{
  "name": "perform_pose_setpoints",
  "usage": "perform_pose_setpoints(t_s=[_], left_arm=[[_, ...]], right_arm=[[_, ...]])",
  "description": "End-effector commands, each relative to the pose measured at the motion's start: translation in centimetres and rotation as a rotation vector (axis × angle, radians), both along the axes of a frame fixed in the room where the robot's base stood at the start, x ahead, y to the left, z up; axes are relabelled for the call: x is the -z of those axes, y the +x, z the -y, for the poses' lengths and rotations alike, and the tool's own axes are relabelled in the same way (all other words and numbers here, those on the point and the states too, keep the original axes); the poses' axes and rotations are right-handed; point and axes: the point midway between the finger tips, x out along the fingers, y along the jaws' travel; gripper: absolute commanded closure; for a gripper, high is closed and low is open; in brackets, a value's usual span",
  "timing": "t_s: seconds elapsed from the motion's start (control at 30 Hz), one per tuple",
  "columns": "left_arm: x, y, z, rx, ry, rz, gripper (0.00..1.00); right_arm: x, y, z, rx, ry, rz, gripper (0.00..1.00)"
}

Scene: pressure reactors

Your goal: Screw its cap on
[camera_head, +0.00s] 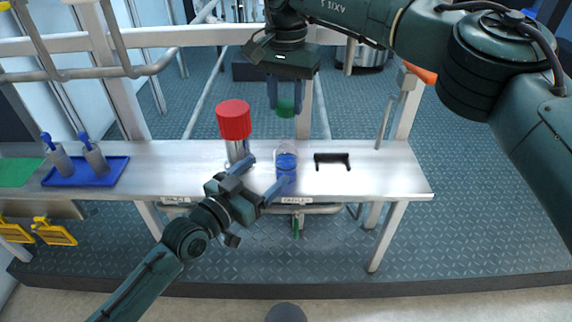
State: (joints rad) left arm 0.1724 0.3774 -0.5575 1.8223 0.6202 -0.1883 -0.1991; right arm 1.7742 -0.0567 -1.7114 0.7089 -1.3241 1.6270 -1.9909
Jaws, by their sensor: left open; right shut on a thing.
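A clear bottle with blue liquid (287,163) stands upright on the metal bench. My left gripper (267,172) is open at the bottle's lower left, its fingers spread towards it; I cannot tell whether they touch it. My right gripper (286,99) points down from above and is shut on a green cap (286,109). The bottle's neck is hard to make out.
A metal cylinder with a red top (234,119) stands close left of the bottle. A black bracket (332,163) lies to the right. A blue tray (62,179) with two grey blue-handled pieces is at the left. The bench's (390,183) right end is clear.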

Motion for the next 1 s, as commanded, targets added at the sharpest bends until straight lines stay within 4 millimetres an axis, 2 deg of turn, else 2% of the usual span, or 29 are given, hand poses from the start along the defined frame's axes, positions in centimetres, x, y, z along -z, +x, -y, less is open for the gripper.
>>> perform_pose_setpoints(t_s=[0.3, 0.5, 0.7, 1.0], left_arm=[[-0.2, 4.9, 3.8, 0.001, -0.003, 0.002, 0.24], [-0.1, 7.2, 5.5, 0.001, -0.001, 0.000, 0.24], [-0.1, 8.1, 6.3, 0.001, -0.001, 0.001, 0.24], [-0.1, 8.2, 6.4, 0.001, -0.001, 0.001, 0.24]], right_arm=[[0.0, 0.0, 0.0, 0.000, 0.000, 0.000, 0.85], [0.0, 0.0, 0.0, 0.000, 0.000, 0.000, 0.85], [0.0, 0.0, 0.0, 0.000, 0.000, 0.000, 0.85], [0.0, 0.0, 0.0, 0.000, 0.000, 0.000, 0.85]])
